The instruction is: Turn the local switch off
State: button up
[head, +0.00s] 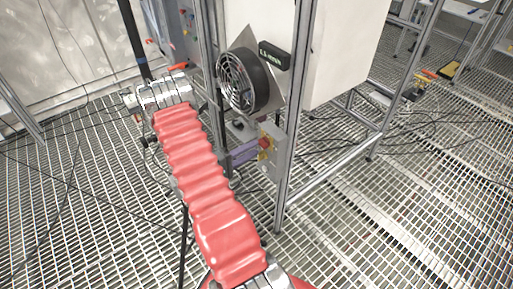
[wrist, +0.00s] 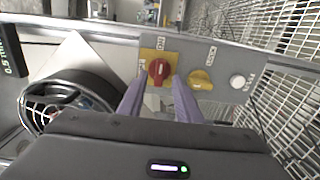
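The local switch panel is a grey plate (wrist: 222,62). On it, a red rotary knob (wrist: 158,72) sits on a yellow square, with small labels beside it. A yellow knob (wrist: 201,80) under a "LOCK" label and a white round button (wrist: 238,81) are to its right. The red knob (head: 265,143) also shows in the head view. My gripper (wrist: 158,84) is open, its two purple fingers apart, with their tips on either side of the red knob's lower part in the picture. I cannot tell whether they touch it. In the head view the purple fingers (head: 243,152) are close to the panel.
A round black fan (head: 244,80) is mounted above the panel, with a black display (head: 273,55) beside it. A metal frame post (head: 292,120) stands just right of the panel. Cables (head: 425,135) lie on the grated floor. Open floor (head: 390,220) is at the right.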

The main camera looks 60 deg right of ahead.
aim_at(262, 144)
jog(key=x, duration=0.3)
jog(key=shift+c, duration=0.4)
grip_shut()
jog(key=shift+a, duration=0.15)
